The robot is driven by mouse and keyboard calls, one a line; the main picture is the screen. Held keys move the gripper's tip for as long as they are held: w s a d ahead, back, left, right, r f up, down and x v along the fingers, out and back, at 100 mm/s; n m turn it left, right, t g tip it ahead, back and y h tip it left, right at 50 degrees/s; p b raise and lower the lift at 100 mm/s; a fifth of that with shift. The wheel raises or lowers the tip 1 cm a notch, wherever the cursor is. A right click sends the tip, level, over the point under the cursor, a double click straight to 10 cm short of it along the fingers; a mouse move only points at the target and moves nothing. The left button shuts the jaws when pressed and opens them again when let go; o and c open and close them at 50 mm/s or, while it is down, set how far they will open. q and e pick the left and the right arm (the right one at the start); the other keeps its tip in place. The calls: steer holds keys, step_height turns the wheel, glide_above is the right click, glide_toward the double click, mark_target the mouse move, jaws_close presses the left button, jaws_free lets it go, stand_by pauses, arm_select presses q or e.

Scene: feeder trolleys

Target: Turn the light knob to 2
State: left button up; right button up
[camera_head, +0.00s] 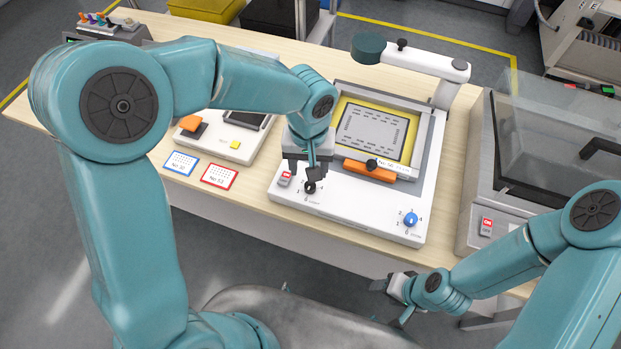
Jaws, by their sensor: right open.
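A white inspection device (345,208) stands on the wooden table, with two knobs on its front panel. A black knob (310,188) is at the left and a blue knob (411,219) at the right, each with a ring of numbers. The small labels under the knobs are too small to read surely. My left gripper (309,178) points down right at the black knob and partly hides it and its scale. I cannot tell whether its fingers are closed around the knob. My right gripper (388,297) is open and empty, in front of the table edge, apart from the device.
A red-and-white switch (285,178) sits left of the black knob. An orange handle (369,171) and a lamp arm (425,62) are behind. Cards marked No. 11 (181,163) and No. 12 (219,176) lie left. A grey machine (480,190) with a clear cover stands right.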

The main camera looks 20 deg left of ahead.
mark_target(310, 186)
arm_select(q)
step_height(310, 186, down, 7)
steer(key=shift+d+f, duration=0.15)
steer(key=shift+c, duration=0.3)
jaws_close()
